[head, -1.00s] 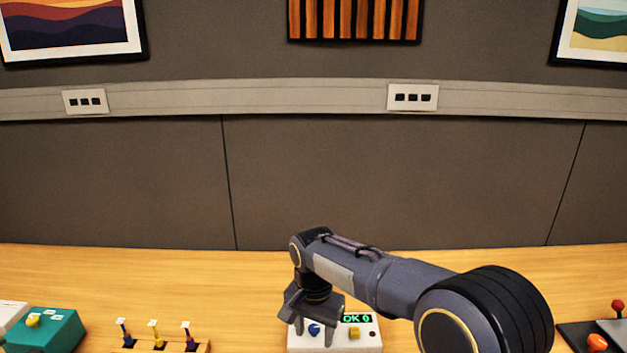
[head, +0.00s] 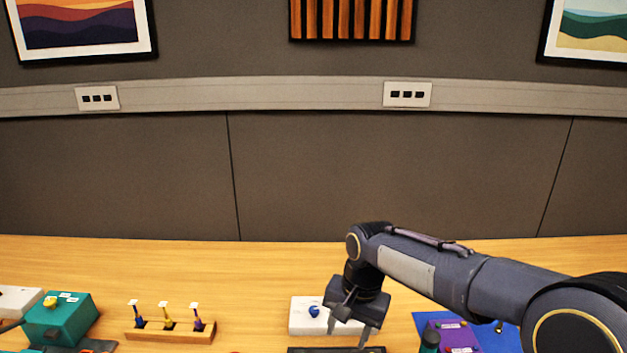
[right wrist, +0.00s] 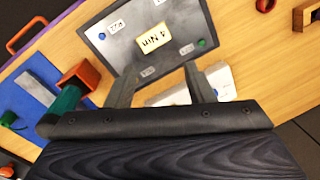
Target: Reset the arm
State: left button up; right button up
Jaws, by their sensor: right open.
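My right gripper (head: 348,334) reaches in from the right over the table, pointing down, open and empty. It hangs in front of a white box (head: 300,319) with a blue knob (head: 314,311) and hides the box's right part. In the right wrist view, the open fingers (right wrist: 160,82) reach over the near edge of a dark grey plate (right wrist: 118,38) with a "4 Nm" label (right wrist: 152,40). I see no contact, but the exact height above the plate is hard to tell.
A blue mat (head: 500,337), purple box (head: 456,335) and dark green cylinder (head: 430,340) lie at the right. The rear table is clear.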

jog(key=s+d+r+n+t+y, duration=0.2)
jog(key=s+d+r+t+y, duration=0.15)
jog(key=s+d, duration=1.2)
jog(key=s+a+f+n+t+h, duration=0.1)
jog(key=s+f+t, duration=0.1)
jog(key=s, duration=0.6)
jog(key=shift+s+a+f, duration=0.25)
jog(key=shift+s+f, duration=0.05)
jog(key=shift+f, duration=0.25)
